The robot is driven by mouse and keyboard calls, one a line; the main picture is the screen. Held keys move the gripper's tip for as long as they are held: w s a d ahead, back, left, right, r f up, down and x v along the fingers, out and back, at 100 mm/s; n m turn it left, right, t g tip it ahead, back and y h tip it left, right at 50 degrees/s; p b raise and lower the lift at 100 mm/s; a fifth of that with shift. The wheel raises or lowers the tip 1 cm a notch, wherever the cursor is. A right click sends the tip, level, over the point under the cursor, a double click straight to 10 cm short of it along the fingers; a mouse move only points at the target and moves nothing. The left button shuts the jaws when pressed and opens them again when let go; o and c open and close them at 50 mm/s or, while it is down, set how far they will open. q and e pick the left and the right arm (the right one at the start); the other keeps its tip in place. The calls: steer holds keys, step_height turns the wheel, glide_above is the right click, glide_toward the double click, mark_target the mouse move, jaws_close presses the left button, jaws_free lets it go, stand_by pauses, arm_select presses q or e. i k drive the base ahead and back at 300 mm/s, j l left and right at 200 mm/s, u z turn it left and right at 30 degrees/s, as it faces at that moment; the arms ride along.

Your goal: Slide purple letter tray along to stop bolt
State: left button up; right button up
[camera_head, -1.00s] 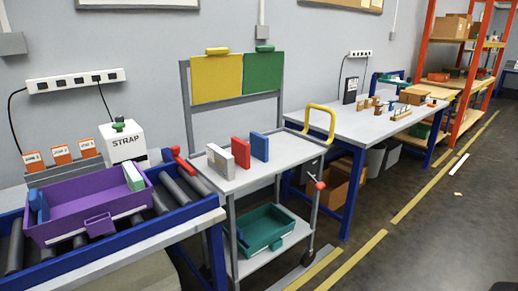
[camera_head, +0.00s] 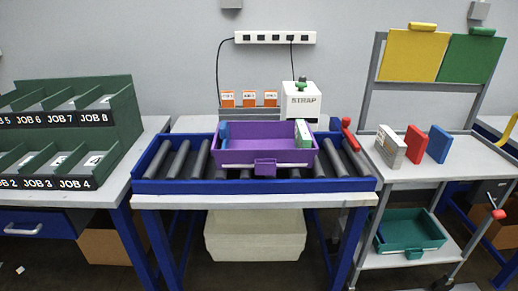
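The purple letter tray (camera_head: 237,158) sits on the blue-framed roller conveyor (camera_head: 160,187), around its middle. It holds a blue item (camera_head: 224,135) at its left end and a white and green item (camera_head: 303,135) at its right end. A purple handle (camera_head: 265,167) is on its front. A red upright piece (camera_head: 349,137), which may be the stop bolt, stands at the conveyor's right end. Bare rollers (camera_head: 345,160) lie between it and the tray. Neither of my grippers is in view.
A white STRAP box (camera_head: 301,102) stands behind the tray. A green job rack (camera_head: 120,118) is on the left bench. A grey cart (camera_head: 452,163) on the right carries several coloured blocks, with a teal tray (camera_head: 410,233) on its lower shelf. A pale bin (camera_head: 255,235) is under the conveyor.

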mark_target(264, 147)
steer(key=i, duration=1.25)
steer(key=k+j+z, duration=0.1)
steer(key=j+z, duration=0.3)
steer(key=k+j+z, duration=0.1)
steer(key=j+z, duration=0.3)
steer(key=k+j+z, duration=0.2)
steer(key=z, duration=0.2)
steer(key=j, duration=0.1)
